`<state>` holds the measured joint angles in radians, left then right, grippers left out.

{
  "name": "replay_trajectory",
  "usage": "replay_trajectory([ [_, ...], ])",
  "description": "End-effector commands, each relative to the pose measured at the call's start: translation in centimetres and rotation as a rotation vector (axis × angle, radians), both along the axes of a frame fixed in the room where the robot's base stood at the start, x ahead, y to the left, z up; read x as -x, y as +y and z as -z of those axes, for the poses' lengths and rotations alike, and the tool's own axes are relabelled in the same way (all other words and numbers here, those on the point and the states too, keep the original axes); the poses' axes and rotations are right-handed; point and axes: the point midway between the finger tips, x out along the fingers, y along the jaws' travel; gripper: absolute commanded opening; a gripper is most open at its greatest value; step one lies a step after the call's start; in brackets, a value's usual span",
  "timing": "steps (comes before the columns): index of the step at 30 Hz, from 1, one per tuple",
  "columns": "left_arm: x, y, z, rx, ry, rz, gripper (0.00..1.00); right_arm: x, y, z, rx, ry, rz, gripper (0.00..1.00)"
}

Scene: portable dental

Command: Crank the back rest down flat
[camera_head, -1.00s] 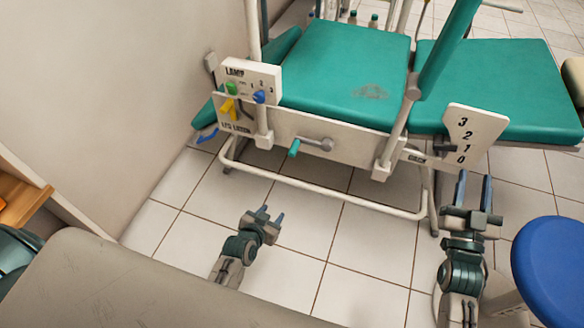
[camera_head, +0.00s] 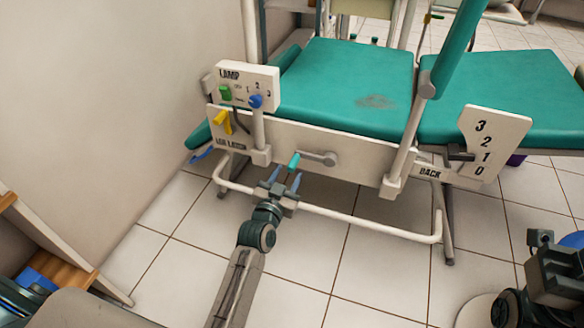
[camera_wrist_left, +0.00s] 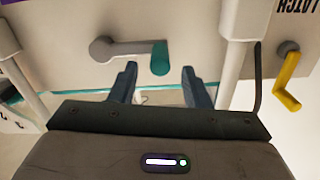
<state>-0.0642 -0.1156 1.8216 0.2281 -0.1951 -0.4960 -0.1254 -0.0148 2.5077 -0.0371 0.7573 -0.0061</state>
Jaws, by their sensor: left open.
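The crank (camera_head: 318,158) is on the chair's white side panel, its arm pointing left with a teal handle (camera_head: 294,161) at the end. My left gripper (camera_head: 284,181) is open just below and in front of the handle. In the left wrist view the teal handle (camera_wrist_left: 160,58) lies in line with the gap between the open fingers (camera_wrist_left: 160,86), with space on both sides. A white plate (camera_head: 496,143) labelled BACK carries numbers 3 to 0, with a dark pointer (camera_head: 460,156) at its left.
A lamp box (camera_head: 240,88) with coloured knobs and a yellow leg latch lever (camera_head: 222,122) stand left of the crank. A white frame rail (camera_head: 340,219) runs below the panel.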

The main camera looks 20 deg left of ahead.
Motion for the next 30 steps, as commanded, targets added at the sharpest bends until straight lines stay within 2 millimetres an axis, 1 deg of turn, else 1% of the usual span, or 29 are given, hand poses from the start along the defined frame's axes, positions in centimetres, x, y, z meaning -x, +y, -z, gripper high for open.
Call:
replay_trajectory([
  [1,-1.0,0.0,0.1,-0.001,-0.002,0.000,0.43,0.0,0.0,0.3,-0.003,-0.001,0.001,0.36],
  [3,-2.1,-0.1,0.1,-0.001,-0.002,-0.001,0.43,0.0,0.0,0.4,-0.004,-0.001,0.002,0.36],
  [6,-3.3,-0.1,0.2,0.000,-0.001,0.000,0.43,-0.1,0.0,0.6,-0.007,-0.002,0.004,0.36],
  [9,-4.0,-0.1,0.1,-0.001,0.000,0.000,0.43,-0.1,0.0,0.7,-0.008,-0.002,0.006,0.36],
  [13,-4.4,-0.2,0.1,0.000,0.001,0.000,0.43,-0.1,0.0,0.7,-0.008,-0.001,0.006,0.36],
  [20,-4.4,-0.2,0.1,0.000,0.001,0.000,0.43,-0.1,0.0,0.7,-0.008,-0.002,0.007,0.36],
  [21,-4.4,-0.1,0.1,0.000,0.001,0.000,0.35,-0.1,0.0,0.7,-0.008,-0.002,0.007,0.36],
  [26,-4.4,-0.1,0.1,0.000,0.001,0.000,0.04,-0.1,0.0,0.7,-0.009,-0.002,0.007,0.36],
  [27,-4.4,-0.1,0.1,0.000,0.001,0.000,0.00,-0.1,0.0,0.7,-0.009,-0.003,0.007,0.36],
  [30,-4.4,-0.2,0.1,0.000,0.001,0.000,0.00,-0.1,0.0,0.7,-0.010,-0.003,0.007,0.36],
])
